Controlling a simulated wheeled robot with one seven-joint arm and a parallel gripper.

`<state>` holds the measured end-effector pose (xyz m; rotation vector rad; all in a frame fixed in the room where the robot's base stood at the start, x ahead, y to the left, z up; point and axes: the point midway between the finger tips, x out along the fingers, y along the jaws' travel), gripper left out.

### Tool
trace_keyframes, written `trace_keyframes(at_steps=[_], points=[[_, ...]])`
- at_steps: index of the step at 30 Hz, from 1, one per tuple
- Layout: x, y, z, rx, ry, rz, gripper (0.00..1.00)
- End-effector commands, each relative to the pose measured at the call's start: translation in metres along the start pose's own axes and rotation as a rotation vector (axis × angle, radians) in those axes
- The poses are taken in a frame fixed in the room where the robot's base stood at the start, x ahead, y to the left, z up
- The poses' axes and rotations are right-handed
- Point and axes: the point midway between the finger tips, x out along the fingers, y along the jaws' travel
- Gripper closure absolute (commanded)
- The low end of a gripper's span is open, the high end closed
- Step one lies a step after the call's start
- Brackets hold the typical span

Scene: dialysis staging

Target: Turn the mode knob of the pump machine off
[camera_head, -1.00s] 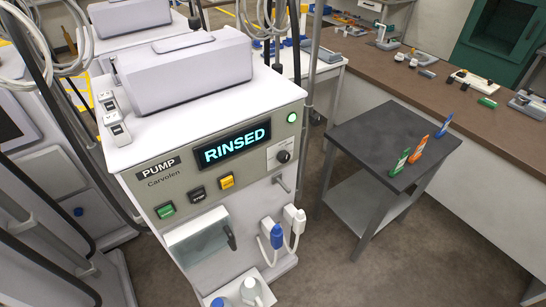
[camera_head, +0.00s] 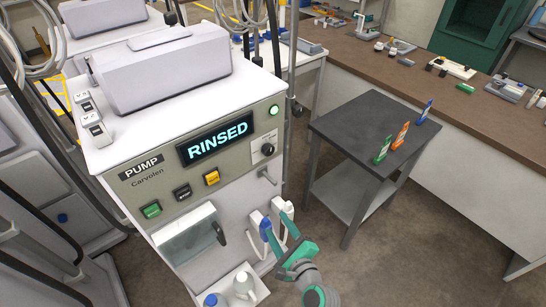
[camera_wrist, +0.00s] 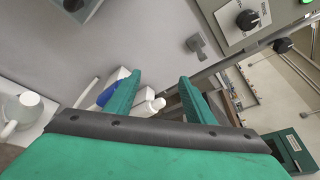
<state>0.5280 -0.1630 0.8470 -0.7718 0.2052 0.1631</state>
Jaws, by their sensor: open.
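The pump machine (camera_head: 150,214) stands at the left with its display (camera_head: 215,138) reading RINSED. Its black mode knob (camera_head: 267,149) is on a pale plate at the right end of the front panel, below a lit green lamp (camera_head: 273,110). In the wrist view the knob (camera_wrist: 247,19) is near the top right, tilted. My gripper (camera_head: 279,238) is low in front of the machine, below the knob and apart from it. In the wrist view its two green fingers (camera_wrist: 157,97) are spread with nothing between them. The knob's setting is too small to read.
Blue and white connectors (camera_head: 265,228) hang on the machine's front behind my gripper. A grey lever (camera_head: 268,177) sticks out below the knob. A dark side table (camera_head: 370,128) with upright cards stands right; floor between is clear.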

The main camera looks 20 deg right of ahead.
Motion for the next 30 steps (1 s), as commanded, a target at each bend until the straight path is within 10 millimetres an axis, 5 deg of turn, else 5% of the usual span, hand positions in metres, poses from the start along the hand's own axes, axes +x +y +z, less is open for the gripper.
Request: trace_keyframes(at_steps=[6,12,21,30], points=[[0.017,-0.09,0.029,0.349,-0.168,0.03,0.51],[0.013,-0.145,0.058,0.551,-0.289,0.105,0.51],[0.011,-0.17,0.075,0.639,-0.344,0.158,0.51],[0.052,-0.17,0.089,0.639,-0.342,0.153,0.51]])
